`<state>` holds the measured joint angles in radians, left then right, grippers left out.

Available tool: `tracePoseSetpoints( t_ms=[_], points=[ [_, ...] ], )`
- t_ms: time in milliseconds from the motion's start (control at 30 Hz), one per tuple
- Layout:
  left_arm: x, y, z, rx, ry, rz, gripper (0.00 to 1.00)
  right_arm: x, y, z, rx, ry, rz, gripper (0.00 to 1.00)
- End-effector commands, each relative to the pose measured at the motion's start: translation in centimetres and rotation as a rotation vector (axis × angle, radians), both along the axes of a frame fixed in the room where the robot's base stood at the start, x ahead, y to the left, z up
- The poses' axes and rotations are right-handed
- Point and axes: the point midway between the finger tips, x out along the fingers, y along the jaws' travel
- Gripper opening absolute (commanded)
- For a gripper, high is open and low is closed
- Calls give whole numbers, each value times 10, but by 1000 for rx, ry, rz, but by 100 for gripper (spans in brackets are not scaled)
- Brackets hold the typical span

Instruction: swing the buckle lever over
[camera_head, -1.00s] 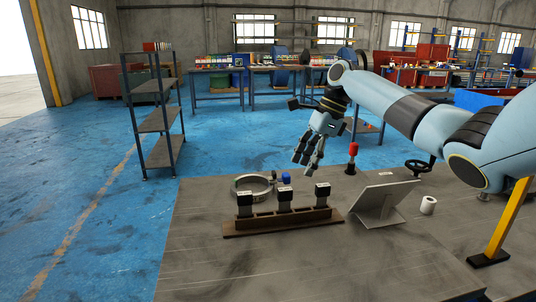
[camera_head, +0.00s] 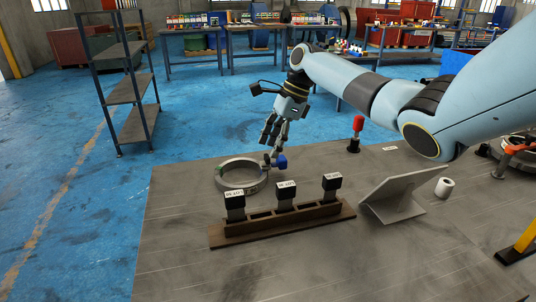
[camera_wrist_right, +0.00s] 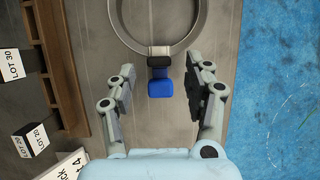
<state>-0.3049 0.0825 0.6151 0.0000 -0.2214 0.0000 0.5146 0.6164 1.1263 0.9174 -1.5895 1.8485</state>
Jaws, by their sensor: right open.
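A grey metal ring clamp (camera_head: 226,183) lies flat on the table (camera_head: 185,205), behind the wooden rack. Its buckle lever has a blue end (camera_head: 281,162) on the clamp's right side. My right gripper (camera_head: 272,150) comes down from above, with its fingertips close to the blue end. In the right wrist view, the clamp (camera_wrist_right: 197,22) is at the top and the blue lever end (camera_wrist_right: 161,88) sits between the spread, open fingers. No contact between fingers and lever shows there. My left gripper is out of view.
The wooden rack (camera_head: 232,238) holds black blocks with LOT labels, in front of the clamp. A tilted grey plate (camera_head: 405,190), a white roll (camera_head: 445,187) and a red-topped stand (camera_head: 358,125) are to the right. The front of the table is clear.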

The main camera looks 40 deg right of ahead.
Motion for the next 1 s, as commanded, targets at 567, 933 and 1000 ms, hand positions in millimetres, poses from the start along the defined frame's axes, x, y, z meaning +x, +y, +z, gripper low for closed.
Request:
tracePoseSetpoints(
  t_ms=[567,933,1000],
  points=[
    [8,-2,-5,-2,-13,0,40,6,10,-28,-1,0,1,49],
    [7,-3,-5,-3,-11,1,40,5,10,-27,-1,0,1,1],
    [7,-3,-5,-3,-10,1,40,5,10,-27,-1,0,1,0]
  ],
)
